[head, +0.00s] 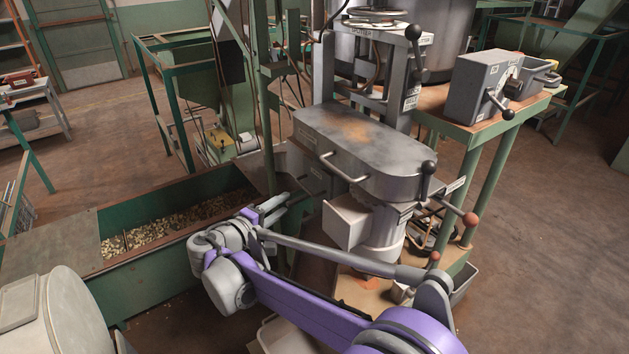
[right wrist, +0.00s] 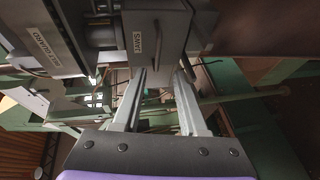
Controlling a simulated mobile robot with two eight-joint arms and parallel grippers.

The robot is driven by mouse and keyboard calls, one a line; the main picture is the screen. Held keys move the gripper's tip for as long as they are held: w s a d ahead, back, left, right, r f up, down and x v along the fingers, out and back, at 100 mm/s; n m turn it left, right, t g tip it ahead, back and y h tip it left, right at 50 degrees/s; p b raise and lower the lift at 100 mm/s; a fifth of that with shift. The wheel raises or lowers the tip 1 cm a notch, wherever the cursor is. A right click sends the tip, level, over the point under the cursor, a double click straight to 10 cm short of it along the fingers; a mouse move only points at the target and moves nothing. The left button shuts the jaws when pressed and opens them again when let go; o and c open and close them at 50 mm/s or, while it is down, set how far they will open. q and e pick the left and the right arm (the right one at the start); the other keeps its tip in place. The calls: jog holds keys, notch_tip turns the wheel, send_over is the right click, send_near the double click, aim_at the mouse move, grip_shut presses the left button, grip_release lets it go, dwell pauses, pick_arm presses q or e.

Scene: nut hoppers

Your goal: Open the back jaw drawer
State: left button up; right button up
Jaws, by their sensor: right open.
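A grey drawer front (right wrist: 155,50) with a small label that seems to read JAWS shows at the top of the right wrist view. My right gripper (right wrist: 162,76) is open and empty, with its two fingers pointing at the lower edge of this front. I cannot tell whether they touch it. In the head view my right gripper (head: 298,198) is beside the lower left side of the grey machine (head: 350,140), where the drawer is mostly hidden. The drawer seems shut. My left gripper is out of view.
A green trough (head: 120,225) of nuts lies left of the machine. A pale chute (head: 348,222) juts out below the machine head, close to my right arm. A lever with a red knob (head: 470,220) sticks out at the right. Open floor lies at the far right.

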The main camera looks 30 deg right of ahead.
aim_at(304, 188)
jog(key=x, duration=1.1)
jog(key=shift+w+r, duration=0.15)
jog(key=shift+w, duration=0.05)
grip_shut()
dwell(1.1)
